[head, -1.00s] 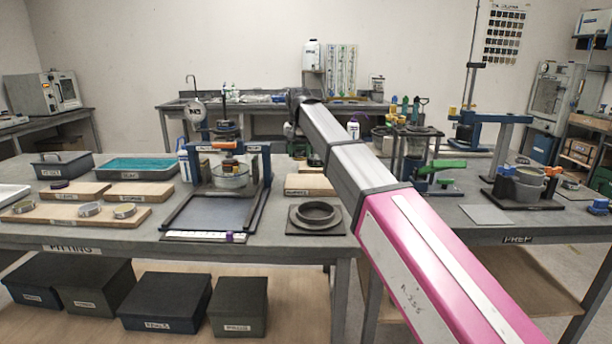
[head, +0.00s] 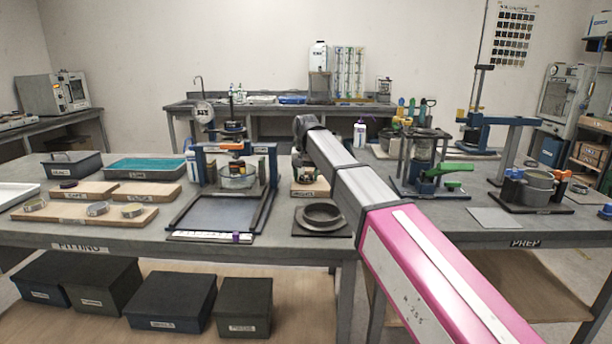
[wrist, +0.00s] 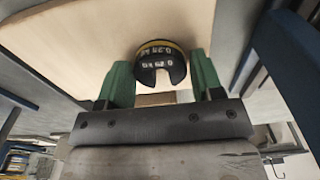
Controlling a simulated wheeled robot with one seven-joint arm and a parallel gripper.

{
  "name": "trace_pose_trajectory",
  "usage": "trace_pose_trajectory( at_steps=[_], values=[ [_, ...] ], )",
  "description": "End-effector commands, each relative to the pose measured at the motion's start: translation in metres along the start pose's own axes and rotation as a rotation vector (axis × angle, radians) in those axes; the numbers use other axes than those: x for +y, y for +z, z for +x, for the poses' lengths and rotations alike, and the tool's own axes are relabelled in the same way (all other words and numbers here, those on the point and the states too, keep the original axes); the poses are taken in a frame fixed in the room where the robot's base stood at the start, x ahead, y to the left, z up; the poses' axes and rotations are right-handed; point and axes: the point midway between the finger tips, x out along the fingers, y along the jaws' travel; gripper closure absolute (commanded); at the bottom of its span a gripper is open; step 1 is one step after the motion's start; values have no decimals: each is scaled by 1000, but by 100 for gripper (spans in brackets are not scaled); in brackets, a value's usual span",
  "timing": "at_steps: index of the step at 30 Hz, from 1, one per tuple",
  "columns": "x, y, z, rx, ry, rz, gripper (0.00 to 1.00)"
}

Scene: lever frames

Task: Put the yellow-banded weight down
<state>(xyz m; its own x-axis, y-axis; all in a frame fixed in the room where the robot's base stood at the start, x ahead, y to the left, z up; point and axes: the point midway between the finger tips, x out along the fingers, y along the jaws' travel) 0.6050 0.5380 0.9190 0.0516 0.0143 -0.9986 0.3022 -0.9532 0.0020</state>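The yellow-banded weight (wrist: 160,50) is a dark slotted disc with a yellow band and pale lettering, seen in the wrist view. In the head view my arm reaches over the bench to a small labelled wooden board (head: 310,190). The weight cannot be made out there.
A black ring on a square base (head: 322,216) stands in front of the small board. A blue-framed press (head: 236,178) is to the left, and a stand with a green lever (head: 428,165) to the right. A flat grey plate (head: 494,218) lies farther right.

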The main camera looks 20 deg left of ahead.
Motion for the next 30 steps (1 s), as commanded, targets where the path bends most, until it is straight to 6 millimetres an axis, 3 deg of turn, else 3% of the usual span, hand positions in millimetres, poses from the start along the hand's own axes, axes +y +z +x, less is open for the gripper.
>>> trace_pose_trajectory(
  at_steps=[14,30],
  values=[
    [0,0,-10,0,0,0,23],
    [0,-1,-104,1,0,0,23]
  ],
)
